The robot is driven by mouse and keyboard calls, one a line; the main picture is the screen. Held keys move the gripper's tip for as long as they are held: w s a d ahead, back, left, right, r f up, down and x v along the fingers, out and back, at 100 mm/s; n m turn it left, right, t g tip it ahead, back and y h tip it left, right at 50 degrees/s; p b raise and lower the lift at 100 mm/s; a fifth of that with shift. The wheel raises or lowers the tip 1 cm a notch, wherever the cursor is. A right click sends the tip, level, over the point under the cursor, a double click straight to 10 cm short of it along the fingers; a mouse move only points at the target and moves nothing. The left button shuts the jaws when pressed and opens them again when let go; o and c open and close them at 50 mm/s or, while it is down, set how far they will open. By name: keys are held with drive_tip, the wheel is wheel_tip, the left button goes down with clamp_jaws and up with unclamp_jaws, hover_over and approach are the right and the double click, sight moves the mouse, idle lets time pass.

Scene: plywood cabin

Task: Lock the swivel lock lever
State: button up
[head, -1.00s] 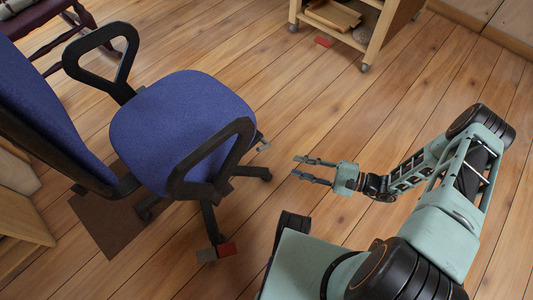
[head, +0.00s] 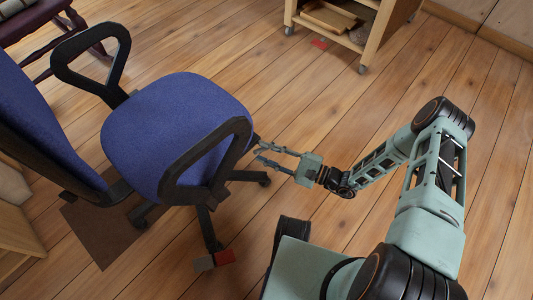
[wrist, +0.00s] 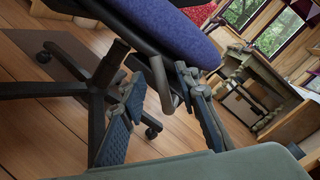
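The blue swivel chair (head: 175,120) stands left of my gripper (head: 263,151). A grey lever (wrist: 161,88) hangs from under the seat in the wrist view. In the head view the fingertips and the chair's edge largely hide it. My gripper also shows in the wrist view (wrist: 158,79). It is open, with one finger on each side of the lever. I cannot tell whether either finger touches it. The fingertips are close to the seat's right side, below the armrest (head: 205,160).
The chair's star base (wrist: 95,95) with casters spreads below the lever. Red and grey blocks (head: 225,257) lie by a chair leg. A wheeled wooden cart (head: 375,35) stands at the back.

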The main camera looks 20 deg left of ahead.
drive_tip(key=shift+a, duration=0.1)
clamp_jaws()
idle(0.4)
drive_tip(key=shift+s+a+f+n+t+h+p, duration=0.15)
drive_tip(key=shift+f+n+h+p, duration=0.25)
drive_tip(key=shift+n+p, duration=0.75)
drive_tip(key=shift+s+d+f+n+t+h+p, duration=0.15)
drive_tip(key=shift+f+n+h+p, duration=0.25)
drive_tip(key=shift+n+p, duration=0.75)
drive_tip(key=shift+s+a+f+n+t+h+p, duration=0.15)
drive_tip(key=shift+f+n+h+p, duration=0.2)
drive_tip(key=shift+n+p, duration=0.75)
